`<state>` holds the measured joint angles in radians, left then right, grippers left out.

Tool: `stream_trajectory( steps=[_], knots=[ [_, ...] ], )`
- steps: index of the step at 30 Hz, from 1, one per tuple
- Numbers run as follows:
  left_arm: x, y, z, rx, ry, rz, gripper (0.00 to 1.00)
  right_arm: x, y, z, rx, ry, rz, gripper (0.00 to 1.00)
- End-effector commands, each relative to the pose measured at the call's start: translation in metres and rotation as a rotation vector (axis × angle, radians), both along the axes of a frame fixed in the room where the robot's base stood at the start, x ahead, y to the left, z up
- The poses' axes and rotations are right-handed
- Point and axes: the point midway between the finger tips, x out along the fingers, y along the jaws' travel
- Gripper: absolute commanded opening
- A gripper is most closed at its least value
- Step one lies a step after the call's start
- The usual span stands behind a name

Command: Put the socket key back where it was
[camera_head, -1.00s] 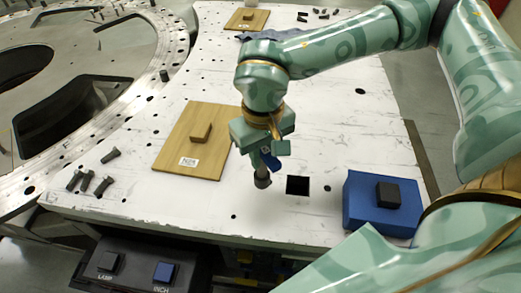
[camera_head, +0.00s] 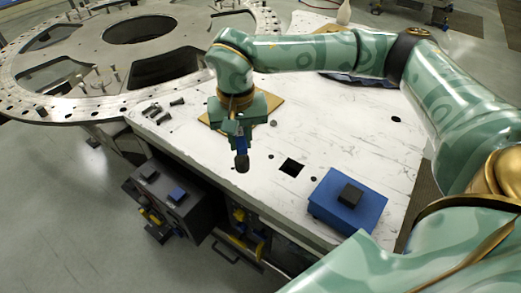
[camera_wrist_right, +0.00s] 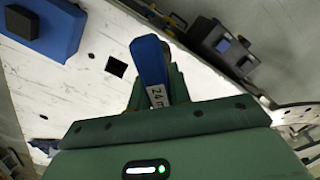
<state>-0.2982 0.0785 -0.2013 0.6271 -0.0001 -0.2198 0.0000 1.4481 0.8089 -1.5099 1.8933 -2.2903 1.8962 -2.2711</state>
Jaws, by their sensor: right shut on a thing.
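The socket key (camera_head: 242,146) has a blue handle and a dark grey socket end. My right gripper (camera_head: 237,126) is shut on it, and the socket end hangs downward near the front edge of the white table top (camera_head: 340,125). In the right wrist view the blue handle (camera_wrist_right: 149,60) carries a white label reading "24" and sits at the fingers (camera_wrist_right: 160,92). Whether the socket end touches the table is not clear, but it looks raised. My left gripper is not in view.
A square hole (camera_head: 291,168) lies right of the key. A blue box (camera_head: 325,201) with a black block (camera_head: 350,195) stands farther right. A wooden board (camera_head: 271,103) is partly hidden behind my gripper. Loose bolts (camera_head: 163,118) lie left. A dark button box (camera_head: 170,200) stands below the table edge.

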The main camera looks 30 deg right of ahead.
Motion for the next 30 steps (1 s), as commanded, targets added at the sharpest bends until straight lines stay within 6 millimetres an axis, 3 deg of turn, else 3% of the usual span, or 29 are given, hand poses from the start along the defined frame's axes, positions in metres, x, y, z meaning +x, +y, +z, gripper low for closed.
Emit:
stream_trajectory(
  steps=[4, 10, 16, 22, 30],
  knots=[
    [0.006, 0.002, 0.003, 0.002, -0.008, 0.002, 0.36, 0.021, -0.040, -0.020, 0.000, 0.002, -0.006, 0.00],
    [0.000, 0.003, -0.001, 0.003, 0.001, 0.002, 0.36, 0.035, -0.065, -0.059, 0.000, 0.001, 0.001, 0.00],
    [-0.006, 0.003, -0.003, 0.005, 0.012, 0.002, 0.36, 0.041, -0.076, -0.074, 0.001, 0.000, 0.002, 0.00],
    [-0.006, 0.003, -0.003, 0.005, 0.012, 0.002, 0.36, 0.042, -0.079, -0.104, 0.002, 0.001, 0.005, 0.00],
    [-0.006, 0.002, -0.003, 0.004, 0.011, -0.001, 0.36, 0.043, -0.079, -0.108, 0.000, -0.002, 0.005, 0.00]
  ],
)
